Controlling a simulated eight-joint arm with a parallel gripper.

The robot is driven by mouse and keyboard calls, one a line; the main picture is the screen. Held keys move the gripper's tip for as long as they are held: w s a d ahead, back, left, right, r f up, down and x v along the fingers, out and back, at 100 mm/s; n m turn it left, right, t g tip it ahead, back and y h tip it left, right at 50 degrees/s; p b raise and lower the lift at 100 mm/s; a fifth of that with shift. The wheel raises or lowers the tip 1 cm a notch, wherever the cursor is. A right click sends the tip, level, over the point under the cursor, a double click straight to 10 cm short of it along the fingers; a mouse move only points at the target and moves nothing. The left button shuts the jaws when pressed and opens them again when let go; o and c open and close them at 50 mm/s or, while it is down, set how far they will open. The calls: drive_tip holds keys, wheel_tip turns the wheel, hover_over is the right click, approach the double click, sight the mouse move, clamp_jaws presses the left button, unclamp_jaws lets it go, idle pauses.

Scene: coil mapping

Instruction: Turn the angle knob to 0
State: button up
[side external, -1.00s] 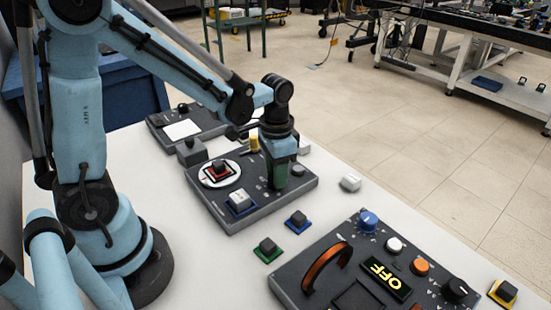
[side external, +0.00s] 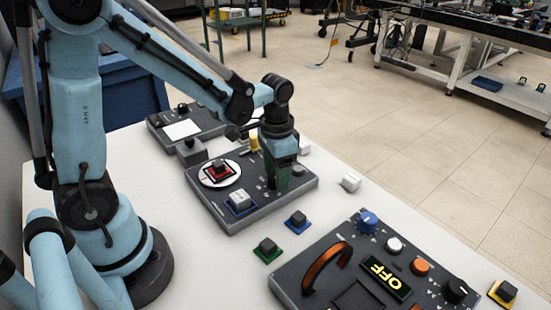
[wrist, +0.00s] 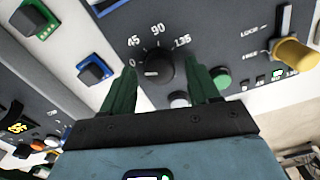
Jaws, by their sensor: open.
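The angle knob (wrist: 159,66) is round and black, with the labels 0, 45, 90 and 135 around it in the wrist view. Its short white mark is on the left side, near the 0 label. My gripper (wrist: 164,72) is open, with one green finger on each side of the knob and gaps between. In the side external view my gripper (side external: 279,188) points down at the right part of the dark middle panel (side external: 240,217), and it hides the knob there.
A yellow-handled lever (wrist: 296,54) and a green button (wrist: 221,77) are right of the fingers in the wrist view. A red square piece on a white disc (side external: 219,172) is on the same panel. Another panel with an orange handle (side external: 328,264) stands at the front right.

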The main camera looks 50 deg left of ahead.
wheel_tip(320, 180, up, 12)
idle(0.7)
drive_tip(key=n+t, duration=0.2)
drive_tip(key=t, duration=0.3)
hover_over(267, 190)
drive_tip(key=s, duration=0.1)
drive_tip(key=f, duration=0.1)
drive_tip(key=shift+s+f+n+t, duration=0.4)
drive_tip(key=shift+s+f+t, duration=0.25)
drive_tip(key=shift+t, duration=0.45)
drive_tip(key=shift+s+r, duration=0.1)
drive_tip(key=shift+r, duration=0.05)
